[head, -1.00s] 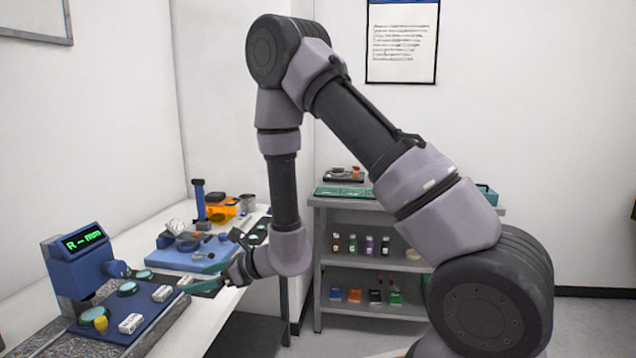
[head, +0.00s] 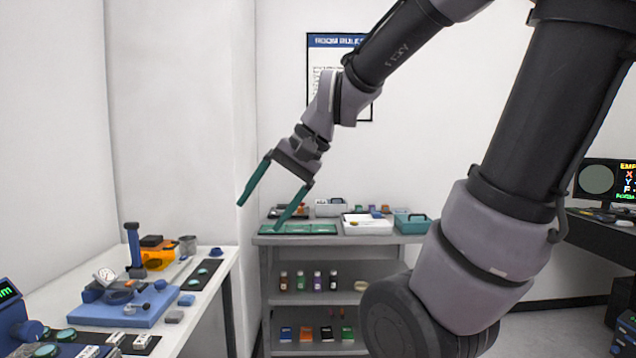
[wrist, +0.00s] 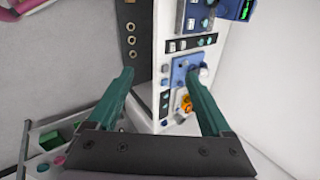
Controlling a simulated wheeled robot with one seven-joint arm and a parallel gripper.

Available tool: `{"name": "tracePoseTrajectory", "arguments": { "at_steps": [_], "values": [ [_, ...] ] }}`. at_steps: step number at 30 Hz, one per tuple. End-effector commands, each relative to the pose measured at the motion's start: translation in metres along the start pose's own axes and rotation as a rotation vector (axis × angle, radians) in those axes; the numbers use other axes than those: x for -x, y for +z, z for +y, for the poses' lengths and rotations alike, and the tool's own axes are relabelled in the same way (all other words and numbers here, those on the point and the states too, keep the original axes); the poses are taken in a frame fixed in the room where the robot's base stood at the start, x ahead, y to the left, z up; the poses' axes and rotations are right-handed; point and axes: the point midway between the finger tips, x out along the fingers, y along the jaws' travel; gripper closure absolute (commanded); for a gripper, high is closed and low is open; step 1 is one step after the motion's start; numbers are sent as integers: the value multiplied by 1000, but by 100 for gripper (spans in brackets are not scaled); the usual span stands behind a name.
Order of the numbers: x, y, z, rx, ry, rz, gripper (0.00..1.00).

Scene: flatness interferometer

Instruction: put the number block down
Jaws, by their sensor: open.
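My gripper (head: 260,215) is open and empty, raised in the air in front of the back wall. It also shows open in the wrist view (wrist: 159,72), its two green fingers wide apart with nothing between them. Small white blocks with dark marks lie at the lower left of the head view: one block (head: 141,342) near the right end of a dark mat, another block (head: 115,338) beside it, and a third (head: 88,351) farther left. The marks are too small to read, so I cannot tell which is the number block. My gripper is well away from all of them.
The white bench (head: 215,300) holds a blue plate (head: 140,312) with a dial gauge and an orange holder (head: 158,262). A blue instrument (head: 12,322) with a green display stands at the left edge. A grey shelf (head: 345,238) with trays and bottles stands behind.

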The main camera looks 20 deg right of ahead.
Motion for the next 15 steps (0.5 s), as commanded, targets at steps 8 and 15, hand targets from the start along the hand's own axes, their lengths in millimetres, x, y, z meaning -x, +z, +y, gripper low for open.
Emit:
{"name": "tracePoseTrajectory", "arguments": {
  "at_steps": [8, 15],
  "values": [
    [75, -24, 48, 217, 163, 359, 17],
    [85, -27, 54, 243, 192, 405, 17]
  ]
}}
